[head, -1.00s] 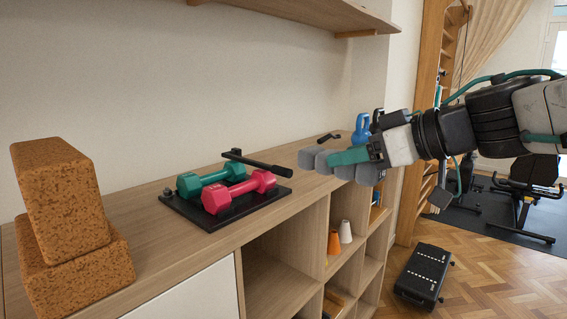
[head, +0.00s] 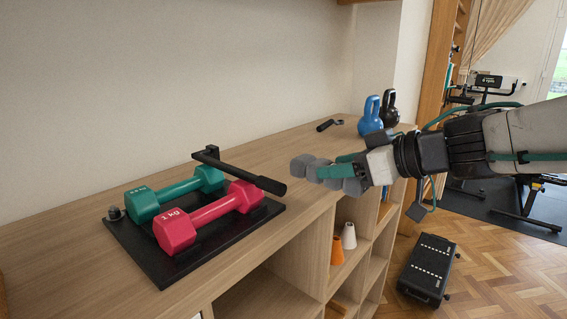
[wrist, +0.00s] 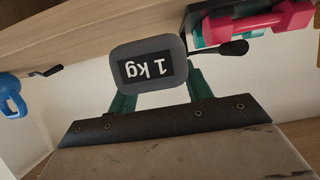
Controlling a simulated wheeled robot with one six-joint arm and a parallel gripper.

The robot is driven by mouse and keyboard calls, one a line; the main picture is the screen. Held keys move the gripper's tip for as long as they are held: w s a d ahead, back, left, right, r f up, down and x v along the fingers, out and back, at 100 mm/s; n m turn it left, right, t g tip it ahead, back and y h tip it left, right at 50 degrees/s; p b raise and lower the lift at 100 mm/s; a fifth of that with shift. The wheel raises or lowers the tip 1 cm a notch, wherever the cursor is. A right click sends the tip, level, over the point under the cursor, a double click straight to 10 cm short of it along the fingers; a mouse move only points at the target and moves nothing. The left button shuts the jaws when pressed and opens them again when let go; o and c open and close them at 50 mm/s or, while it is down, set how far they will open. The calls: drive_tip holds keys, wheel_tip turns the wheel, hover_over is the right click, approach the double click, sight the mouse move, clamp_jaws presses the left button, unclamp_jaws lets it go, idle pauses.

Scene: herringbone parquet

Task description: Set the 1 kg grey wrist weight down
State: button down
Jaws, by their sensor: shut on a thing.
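The grey wrist weight (head: 304,167) is in my gripper (head: 338,172), above the front part of the wooden shelf top (head: 290,222) in the head view. In the wrist view its grey block (wrist: 150,68) shows a "1 kg" label, upside down, between the green fingers. My gripper is shut on it. The gap between the weight and the top is hard to judge. A black tray (head: 147,257) to the left holds a green dumbbell (head: 175,194) and a red dumbbell (head: 208,216) marked 1 kg.
A black bar (head: 240,172) stands over the tray, its end close to the weight. Blue (head: 371,118) and black (head: 390,108) kettlebells and a small black handle (head: 329,125) stand farther back. A black case (head: 428,267) lies on the floor.

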drive_tip(key=w+a, duration=0.2)
drive_tip(key=w, duration=0.2)
drive_tip(key=w+a+f, duration=0.1)
drive_tip(key=w+a, duration=0.1)
drive_tip(key=w, duration=0.2)
drive_tip(key=w+a, duration=0.3)
drive_tip(key=w, duration=0.2)
drive_tip(key=shift+w+f, duration=0.1)
drive_tip(key=shift+f, duration=1.75)
drive_tip(key=shift+f, duration=0.15)
drive_tip(key=c, duration=0.6)
unclamp_jaws()
drive_tip(key=shift+f, duration=0.1)
drive_tip(key=shift+d+r, duration=0.15)
drive_tip(key=shift+r, duration=0.15)
drive_tip(key=v, duration=1.1)
drive_tip(key=shift+s+d+r, duration=0.2)
drive_tip(key=shift+s, duration=0.05)
